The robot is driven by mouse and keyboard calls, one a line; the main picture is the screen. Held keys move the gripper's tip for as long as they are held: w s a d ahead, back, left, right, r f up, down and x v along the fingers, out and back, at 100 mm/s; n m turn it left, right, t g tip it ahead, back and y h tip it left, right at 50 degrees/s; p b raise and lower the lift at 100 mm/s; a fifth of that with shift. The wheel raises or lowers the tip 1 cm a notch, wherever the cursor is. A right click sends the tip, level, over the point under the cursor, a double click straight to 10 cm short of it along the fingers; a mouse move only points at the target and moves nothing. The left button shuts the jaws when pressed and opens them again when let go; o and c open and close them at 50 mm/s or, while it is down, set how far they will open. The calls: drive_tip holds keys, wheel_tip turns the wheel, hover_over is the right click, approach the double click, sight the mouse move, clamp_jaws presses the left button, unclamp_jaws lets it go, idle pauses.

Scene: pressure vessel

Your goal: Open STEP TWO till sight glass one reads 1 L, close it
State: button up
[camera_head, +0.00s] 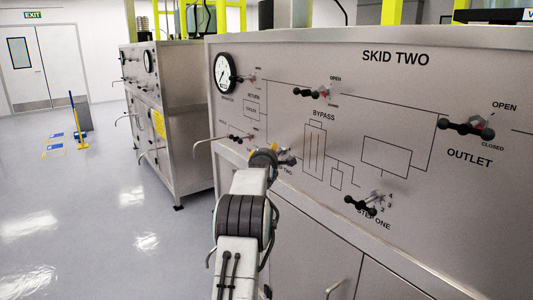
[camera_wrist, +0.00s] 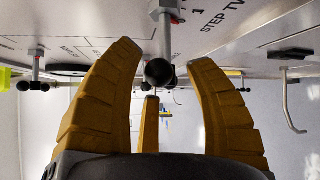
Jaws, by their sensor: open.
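The STEP TWO valve handle (camera_wrist: 163,20) is a metal stem with a black ball knob on the grey panel; its label, partly cut off, is beside it in the wrist view. My gripper (camera_wrist: 163,62) is open, its yellow fingers on both sides of the black knob and a third finger below. I cannot tell whether any finger touches it. In the head view my gripper (camera_head: 275,155) is in front of the panel and hides most of this handle and its label. No sight glass reading can be made out in either view.
The SKID TWO panel (camera_head: 395,85) carries other black-knobbed valves: STEP ONE (camera_head: 365,203) to the lower right, OUTLET (camera_head: 466,126) at the right, and one above BYPASS (camera_head: 312,93). A round gauge (camera_head: 224,72) is at upper left.

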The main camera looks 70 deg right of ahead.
drive_tip(key=shift+w+d+f, duration=0.1)
drive_tip(key=shift+d, duration=0.35)
drive_tip(key=shift+c, duration=0.3)
clamp_jaws()
